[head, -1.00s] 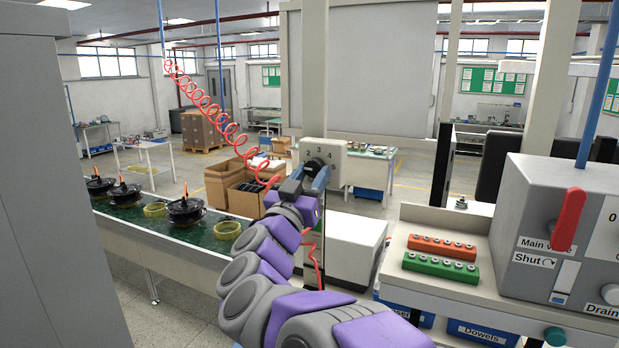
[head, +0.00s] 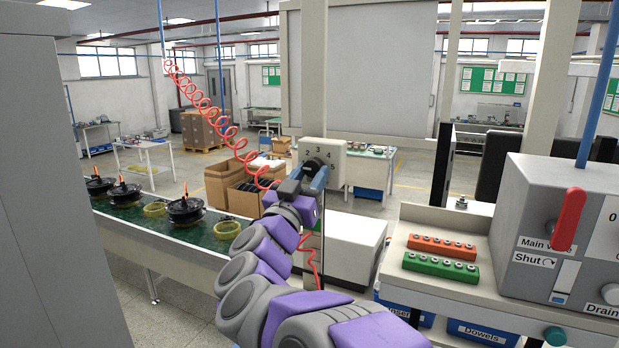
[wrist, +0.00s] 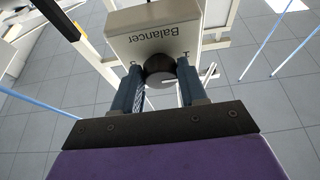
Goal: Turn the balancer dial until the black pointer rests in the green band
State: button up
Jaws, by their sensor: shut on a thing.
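The dark round dial (wrist: 159,70) sits between my fingers. My gripper (head: 314,174) is shut on the dial, with one finger on each side, as the wrist view (wrist: 160,85) also shows. I cannot make out the black pointer or the green band in either view.
A conveyor (head: 140,228) with several black motor hubs runs at the left. A grey valve box (head: 560,225) with a red handle stands at the right, beside a shelf with an orange rack (head: 441,246) and a green rack (head: 441,266). A red coiled hose (head: 215,108) hangs behind my arm.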

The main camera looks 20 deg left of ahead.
jog(key=shift+a+f, duration=0.1)
jog(key=o, duration=1)
jog(key=shift+a, duration=0.1)
jog(key=shift+o, duration=0.2)
jog(key=b+v, duration=0.2)
jog(key=v, duration=1.5)
jog(key=shift+s, duration=0.25)
